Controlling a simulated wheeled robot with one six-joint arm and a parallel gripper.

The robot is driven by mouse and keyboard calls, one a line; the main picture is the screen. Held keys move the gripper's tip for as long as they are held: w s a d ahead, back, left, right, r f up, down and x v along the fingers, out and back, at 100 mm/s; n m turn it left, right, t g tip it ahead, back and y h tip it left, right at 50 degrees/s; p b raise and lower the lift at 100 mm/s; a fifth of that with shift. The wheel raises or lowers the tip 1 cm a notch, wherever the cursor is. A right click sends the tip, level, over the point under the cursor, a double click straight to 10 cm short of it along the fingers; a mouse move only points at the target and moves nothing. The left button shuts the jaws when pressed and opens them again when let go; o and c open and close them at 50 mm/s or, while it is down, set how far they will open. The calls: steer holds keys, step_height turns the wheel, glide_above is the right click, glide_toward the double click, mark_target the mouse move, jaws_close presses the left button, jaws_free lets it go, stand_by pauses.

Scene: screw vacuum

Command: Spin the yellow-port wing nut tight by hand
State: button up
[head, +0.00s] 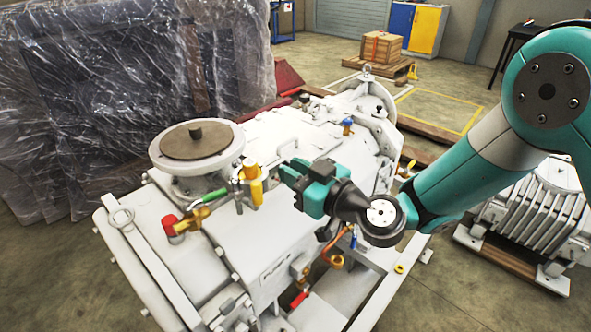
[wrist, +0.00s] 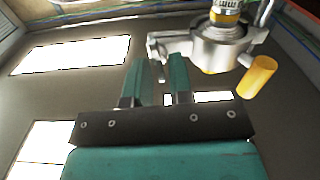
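The yellow port (head: 252,186) stands upright on top of the white pump body, just left of my gripper (head: 287,172). In the wrist view my gripper (wrist: 158,62) has its two teal fingers apart, with a gap between them. Beyond the fingertips is a grey metal clamp ring (wrist: 212,48) around a fitting with a yellow band (wrist: 225,14). A small metal piece, perhaps the wing nut (wrist: 160,71), hangs from the clamp's left end and shows in the finger gap. I cannot tell whether the fingers touch it. In the head view the wing nut is too small to make out.
A yellow cylinder (wrist: 258,77) juts out right of the clamp. A round flange (head: 195,150) and a green-handled valve (head: 216,195) with a red cap (head: 173,226) stand left of the port. Plastic-wrapped equipment (head: 120,90) fills the back left. A finned motor (head: 535,210) stands at right.

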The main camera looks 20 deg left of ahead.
jaws_close()
steer(key=shift+m+b, duration=0.3)
steer(key=shift+m, duration=0.1)
steer(key=m, duration=0.8)
steer(key=m+p, duration=0.1)
steer(key=m, duration=1.4)
steer(key=shift+w+d+f+m, duration=0.1)
steer(key=shift+w+f+m, duration=0.15)
steer(key=shift+f+m, duration=0.15)
